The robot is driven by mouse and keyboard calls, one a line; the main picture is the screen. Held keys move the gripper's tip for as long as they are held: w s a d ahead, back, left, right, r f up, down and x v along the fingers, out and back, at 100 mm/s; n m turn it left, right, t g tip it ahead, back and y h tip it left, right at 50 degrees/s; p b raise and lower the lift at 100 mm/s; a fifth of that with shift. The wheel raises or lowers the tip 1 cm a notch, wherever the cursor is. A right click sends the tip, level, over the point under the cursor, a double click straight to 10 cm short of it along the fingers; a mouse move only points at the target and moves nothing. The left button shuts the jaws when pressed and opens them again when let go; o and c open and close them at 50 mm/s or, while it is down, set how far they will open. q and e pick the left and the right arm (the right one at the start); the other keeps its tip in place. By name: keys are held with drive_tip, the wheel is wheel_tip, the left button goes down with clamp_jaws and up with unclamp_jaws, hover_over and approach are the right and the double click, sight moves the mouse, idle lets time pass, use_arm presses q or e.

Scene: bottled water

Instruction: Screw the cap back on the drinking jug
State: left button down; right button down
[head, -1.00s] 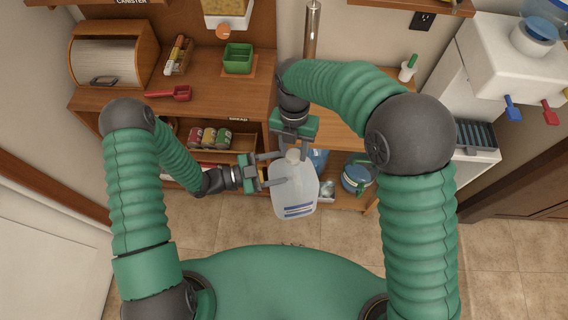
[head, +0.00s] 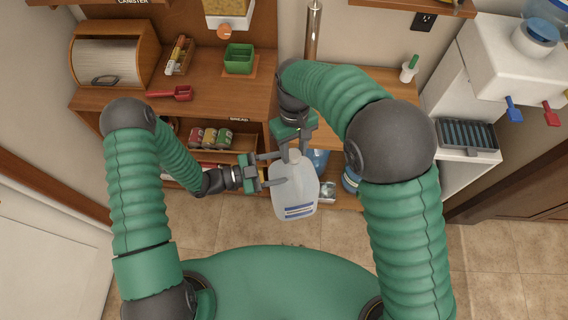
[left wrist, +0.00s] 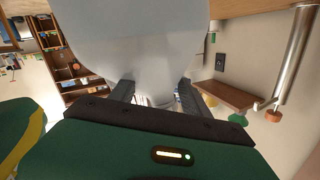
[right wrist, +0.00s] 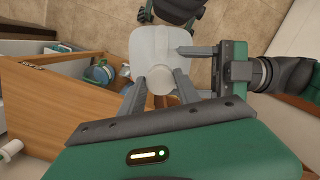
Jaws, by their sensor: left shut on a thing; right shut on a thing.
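The drinking jug (head: 294,190) is a translucent white jug with a blue label, held in front of the shelf. It fills the top of the left wrist view (left wrist: 135,35) and shows in the right wrist view (right wrist: 155,50). My left gripper (head: 275,170) is shut on the jug from the left, near its upper part. My right gripper (head: 295,154) comes from above, with its fingers on either side of the pale cap (right wrist: 160,85) at the jug's mouth. The cap is mostly hidden in the head view. How it sits on the neck cannot be told.
A wooden counter (head: 200,112) holds a bread box (head: 105,60), a green container (head: 239,58) and a red scoop (head: 172,93). Cans (head: 215,138) stand on a lower shelf. A white water dispenser (head: 490,55) stands at right. Tiled floor lies below the jug.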

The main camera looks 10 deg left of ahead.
drive_tip(key=shift+w+a+r, duration=0.1)
drive_tip(key=shift+a+r, duration=0.05)
drive_tip(key=shift+a, duration=0.15)
drive_tip(key=c, duration=1.1)
unclamp_jaws()
drive_tip(key=shift+c, duration=0.2)
drive_tip(key=shift+o, duration=1.3)
drive_tip(key=shift+d, duration=0.15)
drive_tip(key=shift+w+r, duration=0.2)
drive_tip(key=shift+r, duration=2)
drive_tip(key=shift+w, duration=0.1)
